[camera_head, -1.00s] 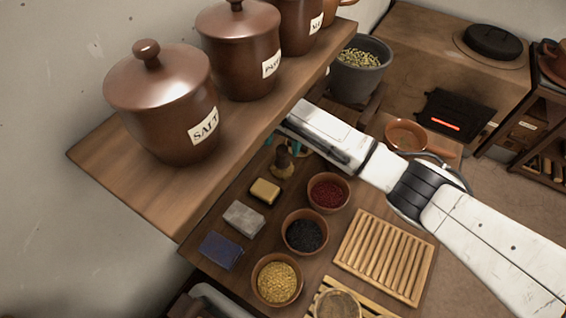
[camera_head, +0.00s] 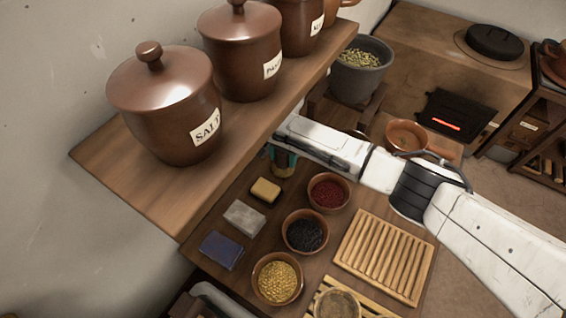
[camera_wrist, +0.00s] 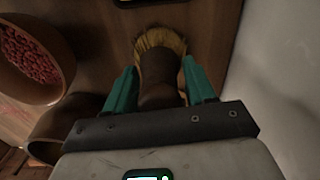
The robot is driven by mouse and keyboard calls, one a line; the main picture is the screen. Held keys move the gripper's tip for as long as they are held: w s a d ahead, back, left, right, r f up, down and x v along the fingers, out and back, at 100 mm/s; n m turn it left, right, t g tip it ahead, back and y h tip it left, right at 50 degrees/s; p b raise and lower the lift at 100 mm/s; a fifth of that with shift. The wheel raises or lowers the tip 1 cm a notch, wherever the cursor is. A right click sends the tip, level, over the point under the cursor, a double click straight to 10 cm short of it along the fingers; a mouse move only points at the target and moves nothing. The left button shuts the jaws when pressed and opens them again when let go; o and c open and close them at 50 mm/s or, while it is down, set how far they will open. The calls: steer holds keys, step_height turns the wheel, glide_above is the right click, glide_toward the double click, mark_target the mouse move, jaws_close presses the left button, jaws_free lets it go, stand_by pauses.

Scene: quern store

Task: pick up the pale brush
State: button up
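A brush with a dark brown handle and pale yellow bristles stands at the back of the wooden table; it shows in the wrist view (camera_wrist: 160,85). In the head view its lower part (camera_head: 283,171) shows just under my gripper, its handle mostly hidden. My gripper (camera_head: 283,158) is low over the table beside the shelf edge. In the wrist view its two green fingers (camera_wrist: 160,86) stand on either side of the brush handle, close to it. They look open, with narrow gaps; firm contact is not visible.
A shelf (camera_head: 130,195) with lidded brown jars overhangs the table at left. A yellow block (camera_head: 265,190), grey block (camera_head: 244,217), blue block (camera_head: 221,250) and bowls, including one of red grains (camera_head: 328,191), stand near. A slatted rack (camera_head: 385,255) lies at right. A pale wall (camera_wrist: 285,90) is close.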

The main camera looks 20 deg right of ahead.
steer(key=c, duration=0.8)
steer(key=shift+r, duration=0.15)
